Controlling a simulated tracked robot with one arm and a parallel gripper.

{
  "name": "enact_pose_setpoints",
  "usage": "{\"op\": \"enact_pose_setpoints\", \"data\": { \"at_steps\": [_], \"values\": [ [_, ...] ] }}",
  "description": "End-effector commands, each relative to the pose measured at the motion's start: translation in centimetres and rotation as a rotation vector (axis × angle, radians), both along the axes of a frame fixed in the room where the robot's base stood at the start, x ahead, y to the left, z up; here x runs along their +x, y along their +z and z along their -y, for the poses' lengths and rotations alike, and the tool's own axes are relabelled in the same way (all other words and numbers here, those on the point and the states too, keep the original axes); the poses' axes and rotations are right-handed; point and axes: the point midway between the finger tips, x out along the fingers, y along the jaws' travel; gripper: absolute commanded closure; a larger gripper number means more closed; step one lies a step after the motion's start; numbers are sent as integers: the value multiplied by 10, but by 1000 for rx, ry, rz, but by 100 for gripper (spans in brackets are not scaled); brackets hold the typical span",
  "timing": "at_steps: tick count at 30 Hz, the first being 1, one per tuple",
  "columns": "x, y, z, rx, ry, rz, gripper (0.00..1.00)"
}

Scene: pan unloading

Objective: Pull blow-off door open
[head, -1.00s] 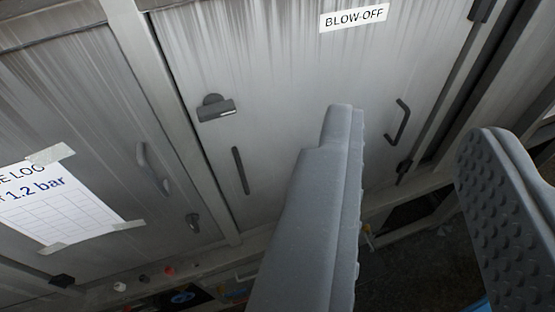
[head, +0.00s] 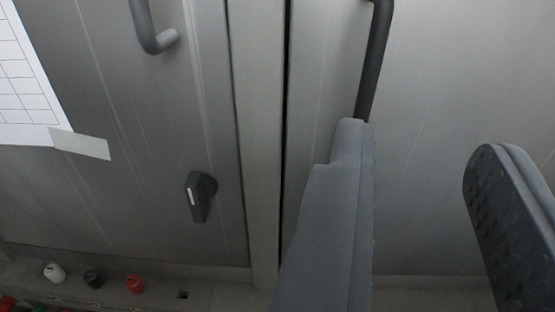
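The blow-off door (head: 440,90) is the grey steel panel on the right; its label is out of view now. A dark bar handle (head: 377,55) stands upright near its left edge, with its top cut off by the frame. My gripper (head: 420,145) is open, its two grey fingers wide apart and nothing visible between them. The left fingertip overlaps the handle's lower end, hiding it; I cannot tell whether they touch. The right finger is well to the right, in front of the bare panel. A narrow dark gap runs along the door's left edge.
A frame post (head: 262,150) separates this door from the left panel (head: 110,200). That panel has a grey handle (head: 158,38), a dark turn latch (head: 200,196) and a taped paper sheet (head: 30,90). Small knobs, including a red one (head: 135,284), sit on the ledge below.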

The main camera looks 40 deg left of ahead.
Motion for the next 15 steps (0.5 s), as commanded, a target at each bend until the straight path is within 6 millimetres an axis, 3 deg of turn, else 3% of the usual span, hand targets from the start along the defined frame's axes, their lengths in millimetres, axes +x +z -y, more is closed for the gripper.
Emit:
{"op": "enact_pose_setpoints", "data": {
  "at_steps": [4, 15],
  "values": [
    [-5, -17, -6, 10, 37, -7, 72],
    [11, -14, -12, 13, 38, -13, 72]
  ]
}}
